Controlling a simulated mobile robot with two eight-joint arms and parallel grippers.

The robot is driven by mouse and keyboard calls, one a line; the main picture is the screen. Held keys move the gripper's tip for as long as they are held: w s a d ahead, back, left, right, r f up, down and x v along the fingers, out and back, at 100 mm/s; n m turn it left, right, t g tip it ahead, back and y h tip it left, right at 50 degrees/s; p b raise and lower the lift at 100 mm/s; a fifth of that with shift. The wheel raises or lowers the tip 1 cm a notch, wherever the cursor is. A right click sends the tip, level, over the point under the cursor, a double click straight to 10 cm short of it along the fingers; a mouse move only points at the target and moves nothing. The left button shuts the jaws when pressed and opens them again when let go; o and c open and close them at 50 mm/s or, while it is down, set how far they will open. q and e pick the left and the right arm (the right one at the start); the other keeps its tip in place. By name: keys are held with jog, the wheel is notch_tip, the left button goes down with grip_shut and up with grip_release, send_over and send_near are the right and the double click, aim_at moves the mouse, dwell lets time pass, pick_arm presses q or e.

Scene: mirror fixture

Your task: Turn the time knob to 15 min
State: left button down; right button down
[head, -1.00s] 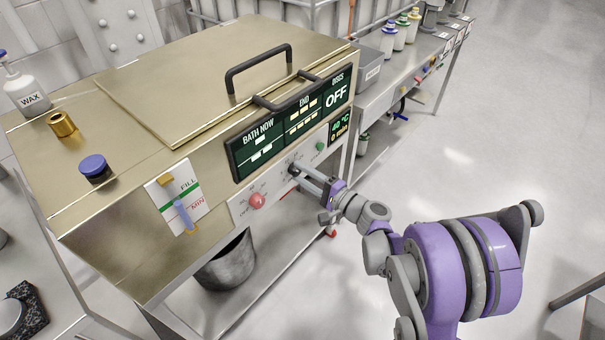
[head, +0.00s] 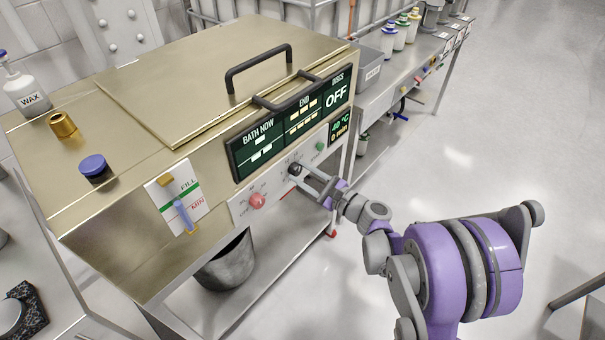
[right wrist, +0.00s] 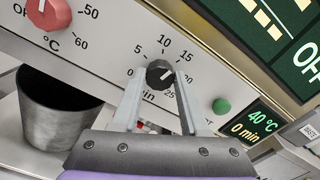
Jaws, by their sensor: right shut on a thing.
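The black time knob (right wrist: 159,74) sits on the front panel of the wax bath, inside a printed scale in minutes. A pale mark shows on its face, but I cannot tell surely which number it points to. My right gripper (right wrist: 157,88) is shut on the knob, one finger on each side of it. In the head view the knob (head: 294,169) shows at the fingertips of this gripper (head: 304,177). The small display (right wrist: 254,121) reads 40 °C and 0 min. My left gripper is not in view.
A red temperature knob (head: 257,201) is left of the time knob, and a green button (head: 320,146) is right of it. The lid handle (head: 259,68) and large display (head: 290,125) are above. A metal bucket (head: 228,262) stands below. Floor to the right is open.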

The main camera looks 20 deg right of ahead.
jog(key=shift+m, duration=0.8)
jog(key=shift+c, duration=2.1)
grip_release()
jog(key=shift+s+d, duration=0.1)
jog(key=shift+s, duration=0.05)
jog(key=v, duration=1)
jog(key=shift+s+p, duration=0.25)
jog(key=shift+p, duration=0.15)
jog(key=shift+d, duration=0.1)
